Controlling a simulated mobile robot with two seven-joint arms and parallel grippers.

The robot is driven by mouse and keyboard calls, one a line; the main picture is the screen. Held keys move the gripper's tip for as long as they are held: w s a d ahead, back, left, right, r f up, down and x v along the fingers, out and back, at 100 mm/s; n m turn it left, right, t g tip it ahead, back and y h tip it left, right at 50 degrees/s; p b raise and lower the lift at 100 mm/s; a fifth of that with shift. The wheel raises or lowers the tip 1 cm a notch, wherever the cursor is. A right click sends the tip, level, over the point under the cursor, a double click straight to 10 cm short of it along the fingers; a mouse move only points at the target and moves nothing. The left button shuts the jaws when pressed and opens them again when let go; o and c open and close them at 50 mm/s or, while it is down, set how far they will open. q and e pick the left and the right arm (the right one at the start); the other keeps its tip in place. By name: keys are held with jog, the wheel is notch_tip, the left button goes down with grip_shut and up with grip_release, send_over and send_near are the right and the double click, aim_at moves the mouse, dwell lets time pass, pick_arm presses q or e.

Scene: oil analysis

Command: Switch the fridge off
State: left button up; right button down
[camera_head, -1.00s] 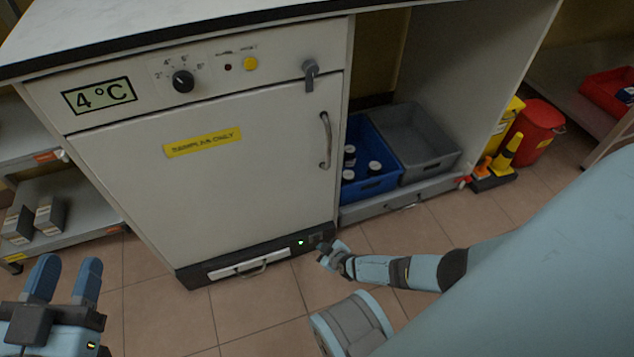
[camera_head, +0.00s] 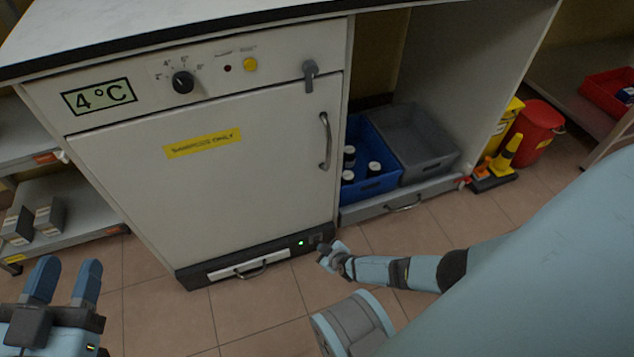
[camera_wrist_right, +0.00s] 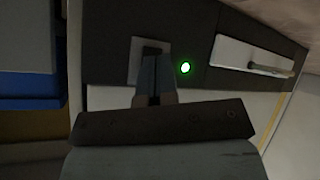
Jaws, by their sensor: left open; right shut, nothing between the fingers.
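The white fridge (camera_head: 240,180) stands under the counter, its door closed, with a "4°C" label and a yellow "SAMPLES ONLY" strip. Its dark base strip carries a lit green light (camera_head: 301,243) and a small switch plate (camera_head: 315,238) just right of it. My right gripper (camera_head: 326,252) is shut and empty, its fingertips at the switch plate. In the right wrist view the fingertips (camera_wrist_right: 154,62) cover part of the switch (camera_wrist_right: 148,50), and I cannot tell whether they touch it; the green light (camera_wrist_right: 185,67) glows beside them. My left gripper (camera_head: 62,282) is open and empty, away from the fridge.
A dial (camera_head: 182,82) and a yellow button (camera_head: 250,64) sit on the upper panel. A blue crate (camera_head: 376,186) with bottles and a grey crate (camera_head: 425,150) stand on a low drawer right of the fridge. The tiled floor in front is clear.

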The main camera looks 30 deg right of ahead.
dwell(0.5)
jog(key=shift+w, duration=0.15)
jog(key=shift+w, duration=0.25)
jog(key=shift+d, duration=0.1)
jog(key=shift+w, duration=0.25)
dwell(0.6)
jog(key=shift+s, duration=0.1)
jog(key=shift+s, duration=0.6)
